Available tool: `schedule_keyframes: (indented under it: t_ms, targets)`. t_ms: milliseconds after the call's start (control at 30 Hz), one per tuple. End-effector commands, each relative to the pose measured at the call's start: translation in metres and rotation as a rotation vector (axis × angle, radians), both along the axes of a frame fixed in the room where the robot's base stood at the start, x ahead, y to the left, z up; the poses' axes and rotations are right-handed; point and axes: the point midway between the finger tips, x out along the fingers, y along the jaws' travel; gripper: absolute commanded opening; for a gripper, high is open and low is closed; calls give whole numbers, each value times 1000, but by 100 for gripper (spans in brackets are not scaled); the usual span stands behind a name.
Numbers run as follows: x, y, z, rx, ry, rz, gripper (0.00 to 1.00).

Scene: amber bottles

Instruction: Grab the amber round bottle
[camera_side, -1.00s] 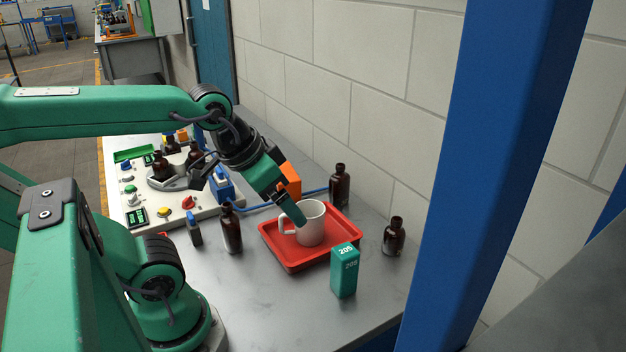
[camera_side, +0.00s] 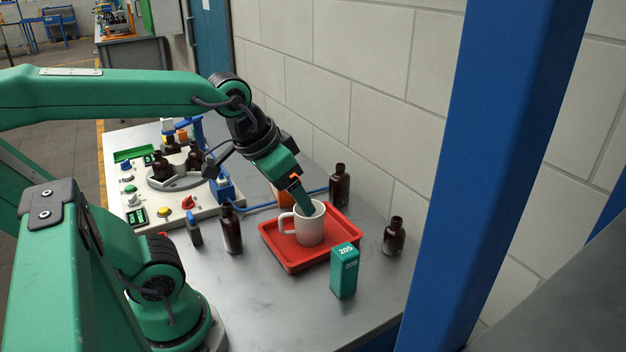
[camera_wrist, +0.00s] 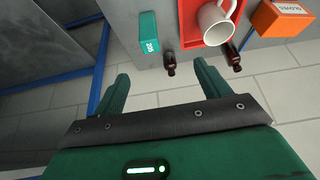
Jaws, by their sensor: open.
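Several amber bottles with dark caps stand about. The short, wide, round-bodied bottle (camera_side: 394,237) stands upright on the grey bench at the right, past the red tray. In the wrist view this bottle (camera_wrist: 170,63) shows between my open fingers, farther away. A taller amber bottle (camera_side: 339,186) stands behind the tray near the wall, and it also shows in the wrist view (camera_wrist: 233,56). A slim amber bottle (camera_side: 231,232) stands left of the tray.
A white mug (camera_side: 310,229) sits in a red tray (camera_side: 295,264). A teal box marked 205 (camera_side: 344,272) stands in front of the tray. An orange box (camera_wrist: 279,19) is near the wall. A blue post (camera_side: 500,160) rises at the right.

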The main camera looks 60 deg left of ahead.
Motion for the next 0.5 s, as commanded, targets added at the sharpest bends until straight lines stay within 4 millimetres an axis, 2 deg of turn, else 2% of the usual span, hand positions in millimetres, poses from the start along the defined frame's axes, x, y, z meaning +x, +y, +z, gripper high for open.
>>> schedule_keyframes:
  t_ms: [233,500]
  targets:
    - [41,1,7,-9,66,22,76]
    - [90,2,4,-18,140,49,76]
